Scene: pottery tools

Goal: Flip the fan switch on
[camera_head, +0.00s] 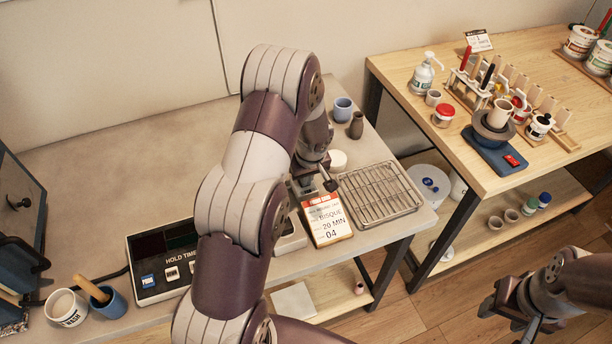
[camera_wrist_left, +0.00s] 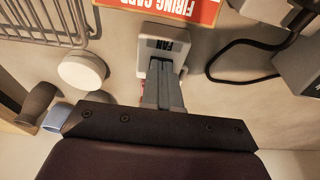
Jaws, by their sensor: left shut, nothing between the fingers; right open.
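The fan switch is a pale box labelled FAN (camera_wrist_left: 166,45) on the grey table in the left wrist view. My left gripper (camera_wrist_left: 164,75) is shut and empty, its fingers over the box just by the label. The fingers cover the lever or button; a sliver of red shows beside them. I cannot tell if they touch it, or whether the switch is on or off. In the head view my left gripper (camera_head: 316,186) is behind the firing card (camera_head: 327,217), and the switch is mostly hidden. My right gripper (camera_head: 512,306) is open and empty at the lower right.
A wire rack (camera_head: 380,193) lies right of the firing card. A HOLD TIME controller (camera_head: 155,292) stands at the left, near a blue cup (camera_head: 110,304) and a white cup (camera_head: 66,308). A small blue cup (camera_head: 343,108) and a brown vase (camera_head: 357,126) stand behind my left gripper.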

